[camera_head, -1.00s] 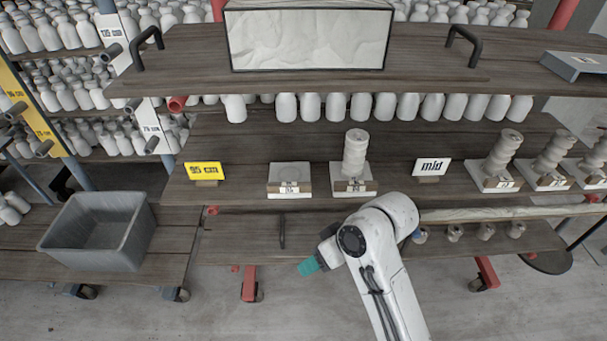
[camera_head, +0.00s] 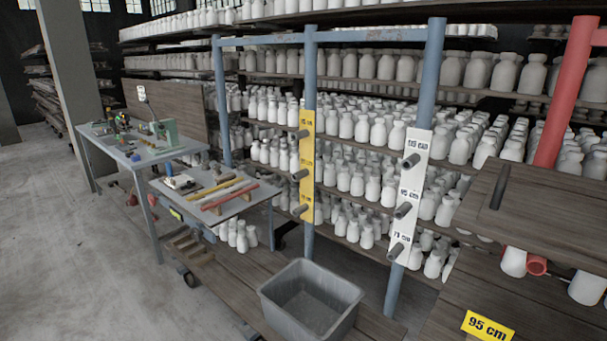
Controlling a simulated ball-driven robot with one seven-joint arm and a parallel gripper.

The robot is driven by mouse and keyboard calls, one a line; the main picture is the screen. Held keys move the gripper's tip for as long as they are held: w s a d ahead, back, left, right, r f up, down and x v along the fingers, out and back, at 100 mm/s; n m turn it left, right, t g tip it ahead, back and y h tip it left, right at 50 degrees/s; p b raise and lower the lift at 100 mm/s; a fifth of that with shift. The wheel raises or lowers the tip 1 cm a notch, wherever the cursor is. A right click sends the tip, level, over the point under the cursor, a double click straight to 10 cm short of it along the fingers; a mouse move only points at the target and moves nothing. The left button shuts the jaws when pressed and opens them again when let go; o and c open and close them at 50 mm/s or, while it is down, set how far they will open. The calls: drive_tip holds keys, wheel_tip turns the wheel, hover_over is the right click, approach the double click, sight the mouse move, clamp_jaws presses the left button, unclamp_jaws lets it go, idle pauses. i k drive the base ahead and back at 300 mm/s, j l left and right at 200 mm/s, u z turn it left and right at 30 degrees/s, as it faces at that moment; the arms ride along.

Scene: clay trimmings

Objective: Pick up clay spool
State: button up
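No clay spool shows in the view at this moment. My gripper and arm are out of the picture as well. A yellow sign reading 95 cm (camera_head: 487,327) stands on the wooden shelf at the bottom right. An empty-looking grey bin (camera_head: 350,318) sits on a low wooden board at the bottom centre.
A blue post carries a yellow panel (camera_head: 307,150) with pegs; another carries a white panel (camera_head: 412,190) with pegs. Racks of white bottles (camera_head: 365,128) fill the back. A tool table (camera_head: 215,203) and a workbench (camera_head: 110,143) stand left. Bare floor (camera_head: 60,240) lies far left.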

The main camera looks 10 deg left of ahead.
sight(216, 172)
drive_tip(key=i+j, duration=0.3)
drive_tip(key=j, duration=0.4)
drive_tip(key=i+j, duration=0.35)
drive_tip(key=j, duration=0.3)
drive_tip(key=i+j, duration=0.3)
drive_tip(key=j, duration=0.4)
drive_tip(key=i+j, duration=0.3)
drive_tip(key=j, duration=0.35)
drive_tip(key=i+j+z, duration=0.1)
drive_tip(key=i+j, duration=0.25)
drive_tip(key=j, duration=0.35)
drive_tip(key=i+j, duration=0.25)
drive_tip(key=j, duration=0.45)
drive_tip(key=i+j, duration=0.3)
drive_tip(key=j, duration=0.4)
drive_tip(key=i+j, duration=0.3)
drive_tip(key=j, duration=0.4)
